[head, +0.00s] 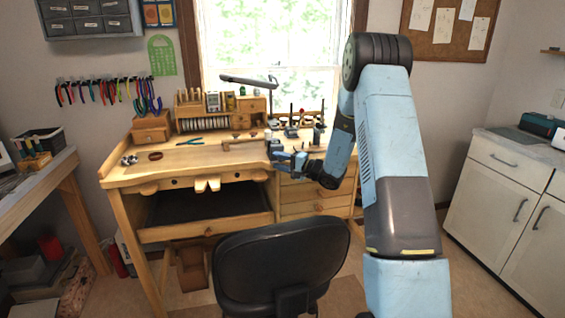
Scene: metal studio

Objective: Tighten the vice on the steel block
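My gripper (279,152) is over the right part of the wooden workbench (172,172), close to its front edge. It is small in the head view, and I cannot tell whether its fingers are open or shut or touch anything. No vice stands out clearly. A small silver and dark metal item (129,159) lies at the bench's left end, but it is too small to name. I cannot make out a steel block; it may be hidden by my gripper or too small to see.
A black chair (282,262) stands in front of the bench. A desk lamp (250,80), small wooden drawers (252,104) and tool stands line the bench's back. Pliers (190,142) lie on the top. The bench's left-centre top is mostly clear. White cabinets (504,200) stand at right.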

